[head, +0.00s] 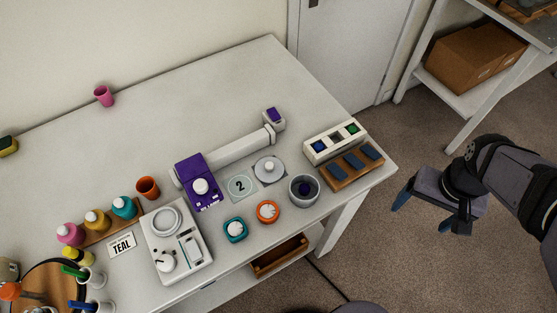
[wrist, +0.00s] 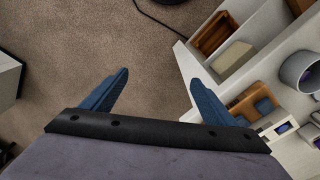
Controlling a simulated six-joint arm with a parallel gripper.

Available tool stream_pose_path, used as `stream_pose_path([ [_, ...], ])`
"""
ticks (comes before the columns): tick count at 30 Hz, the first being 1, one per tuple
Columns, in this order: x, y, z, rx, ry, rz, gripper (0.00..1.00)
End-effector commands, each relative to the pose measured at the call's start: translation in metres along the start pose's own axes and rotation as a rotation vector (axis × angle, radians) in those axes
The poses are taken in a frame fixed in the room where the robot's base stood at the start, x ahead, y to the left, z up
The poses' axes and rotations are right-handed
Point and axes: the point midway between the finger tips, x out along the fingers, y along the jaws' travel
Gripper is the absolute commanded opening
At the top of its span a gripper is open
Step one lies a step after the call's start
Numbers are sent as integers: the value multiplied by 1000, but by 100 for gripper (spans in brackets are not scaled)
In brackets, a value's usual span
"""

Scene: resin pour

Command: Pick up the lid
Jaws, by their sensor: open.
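The lid (head: 269,169) appears to be the pale grey disc with a small round knob on top. It lies flat on the table, just right of the square marked "2" (head: 240,186). A grey round pot (head: 303,190) stands close to its lower right, its top uncovered. My gripper (head: 432,208) is over the floor right of the table, well apart from the lid. In the wrist view my gripper (wrist: 160,77) shows two blue fingers spread wide with only carpet between them. The pot shows at that view's right edge (wrist: 299,66); I cannot make out the lid there.
A purple-and-white device (head: 195,182) with a long white arm stands left of and behind the lid. Teal (head: 235,230) and orange (head: 267,212) jars stand in front. A wooden rack with blue blocks (head: 352,170) and a white box (head: 334,143) stand at the table's right end.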

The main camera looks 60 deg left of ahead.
Motion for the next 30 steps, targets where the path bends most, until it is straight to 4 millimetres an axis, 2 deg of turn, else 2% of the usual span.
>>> stream_pose_path([
  [1,-12,-35,-13,-72,5,-4,80],
  [3,-19,-78,-24,-152,14,-9,80],
  [7,-30,-154,-31,-284,29,-20,80],
  [12,-43,-256,-16,-450,46,-37,80],
  [15,-48,-303,1,-528,55,-47,80],
  [18,-51,-336,16,-581,60,-55,80],
  [21,-52,-354,26,-611,63,-59,80],
  [24,-52,-362,30,-624,65,-61,80],
  [30,-46,-362,31,-624,64,-60,80],
])
